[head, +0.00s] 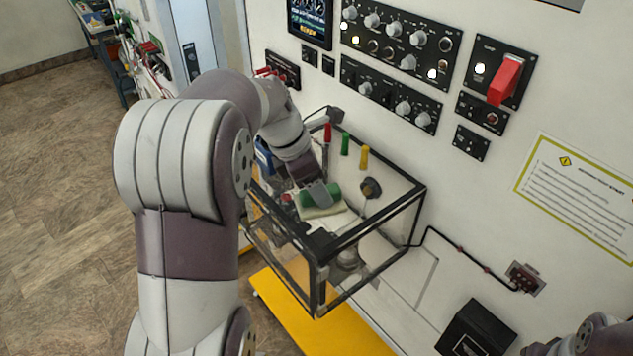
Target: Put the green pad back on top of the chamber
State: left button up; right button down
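The chamber (372,223) is a clear box with a black frame, standing against the white wall panel. The green pad (335,190) shows at the chamber's top, over a pale flat piece (322,212). My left gripper (318,194) reaches down at the pad, and a grey finger crosses in front of the green. The other finger is hidden, so I cannot tell whether it grips the pad or only touches it. I also cannot tell whether the pad rests on the pale piece. My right gripper is out of view; only part of my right arm shows at the lower right.
Red, green (345,144) and yellow (364,157) upright pieces stand at the chamber's back, near a dark round knob (371,188). Switch panels (397,40) and a red lever (505,80) are on the wall. A black box (476,331) sits lower right.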

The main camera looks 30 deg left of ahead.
pick_arm(q)
jog(key=shift+w+d, duration=0.15)
jog(key=shift+w, duration=0.1)
jog(key=shift+s+r, duration=0.15)
jog(key=shift+r, duration=0.2)
jog(key=b+v, duration=0.3)
jog(key=v, duration=0.8)
jog(key=shift+s+a+r, duration=0.15)
jog(key=shift+a, duration=0.1)
jog(key=shift+d, duration=0.1)
